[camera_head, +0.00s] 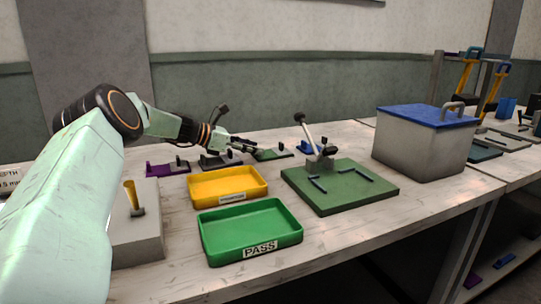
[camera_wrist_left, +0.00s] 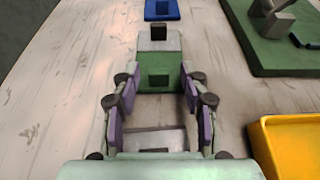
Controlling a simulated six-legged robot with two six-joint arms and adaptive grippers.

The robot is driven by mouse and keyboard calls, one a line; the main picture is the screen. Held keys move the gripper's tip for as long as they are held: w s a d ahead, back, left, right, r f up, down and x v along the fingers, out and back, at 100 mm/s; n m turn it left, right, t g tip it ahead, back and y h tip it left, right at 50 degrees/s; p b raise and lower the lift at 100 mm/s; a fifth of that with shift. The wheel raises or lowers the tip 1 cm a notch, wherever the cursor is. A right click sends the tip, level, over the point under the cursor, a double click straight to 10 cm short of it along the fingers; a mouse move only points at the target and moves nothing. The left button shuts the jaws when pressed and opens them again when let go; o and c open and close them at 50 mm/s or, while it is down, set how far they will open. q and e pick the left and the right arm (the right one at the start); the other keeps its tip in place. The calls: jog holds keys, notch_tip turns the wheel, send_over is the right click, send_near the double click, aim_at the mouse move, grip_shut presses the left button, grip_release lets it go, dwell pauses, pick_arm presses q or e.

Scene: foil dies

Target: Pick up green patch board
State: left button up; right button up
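The green patch board (camera_head: 273,155) is a small flat green plate with a dark upright post, lying near the back of the table in the head view. In the left wrist view the board (camera_wrist_left: 172,44) is straight ahead, its near part between the fingertips. My left gripper (camera_head: 246,146) is at the board's left end in the head view. My right gripper is not in view.
A grey board (camera_head: 222,161) and a purple board (camera_head: 166,170) lie left of it, a blue one (camera_head: 310,147) right. A yellow tray (camera_head: 230,201), green PASS tray (camera_head: 215,250) and green lever fixture (camera_head: 350,193) stand in front. A blue-lidded box (camera_head: 420,150) is at right.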

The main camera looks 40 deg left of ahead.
pick_arm(q)
jog(key=shift+w+f, duration=0.2)
jog(key=shift+w, duration=0.1)
jog(key=c, duration=0.5)
jog(key=shift+s+r, duration=0.15)
jog(key=shift+s, duration=0.1)
grip_shut()
jog(key=shift+w, duration=0.15)
